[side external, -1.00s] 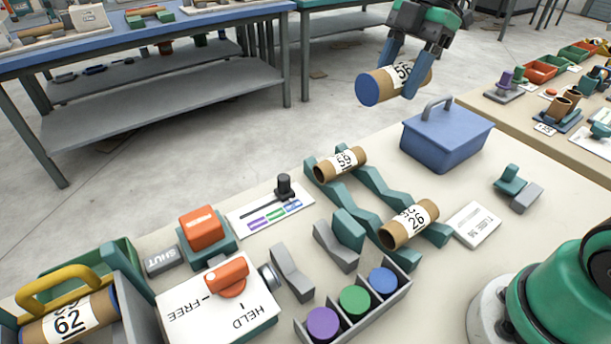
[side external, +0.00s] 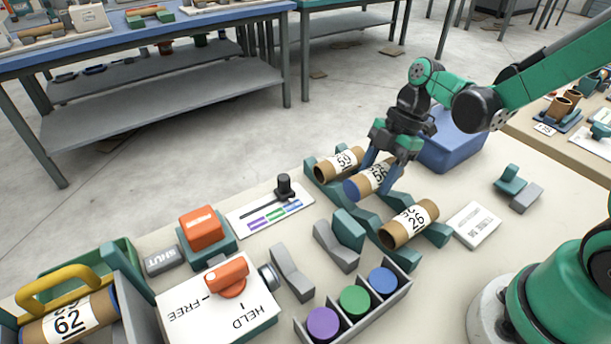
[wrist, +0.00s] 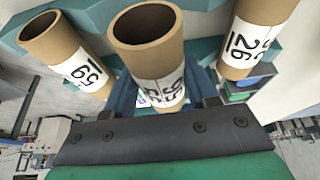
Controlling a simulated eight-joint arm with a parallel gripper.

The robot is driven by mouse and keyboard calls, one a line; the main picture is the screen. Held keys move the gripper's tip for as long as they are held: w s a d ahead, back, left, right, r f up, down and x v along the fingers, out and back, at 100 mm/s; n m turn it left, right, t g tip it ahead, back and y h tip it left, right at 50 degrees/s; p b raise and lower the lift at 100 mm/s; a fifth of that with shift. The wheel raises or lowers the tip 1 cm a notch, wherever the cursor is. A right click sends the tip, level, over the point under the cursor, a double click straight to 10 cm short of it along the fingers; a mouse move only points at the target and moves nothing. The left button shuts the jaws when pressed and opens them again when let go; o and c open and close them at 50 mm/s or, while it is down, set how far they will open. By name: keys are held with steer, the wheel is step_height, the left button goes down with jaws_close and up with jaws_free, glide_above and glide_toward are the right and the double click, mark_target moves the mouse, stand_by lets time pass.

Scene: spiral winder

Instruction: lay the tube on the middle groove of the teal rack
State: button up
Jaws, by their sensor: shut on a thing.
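A white card (side external: 471,226) lies right of the rack. A tray with purple, green and blue caps (side external: 355,303), grey-and-teal blocks (side external: 340,240) and the FREE/HELD switch box (side external: 222,308) are in front and left.

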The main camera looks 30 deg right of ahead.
steer(key=shift+f, duration=0.85)
steer(key=shift+f, duration=0.35)
steer(key=shift+f, duration=0.25)
steer(key=o, duration=1.2)
steer(key=shift+r, duration=0.15)
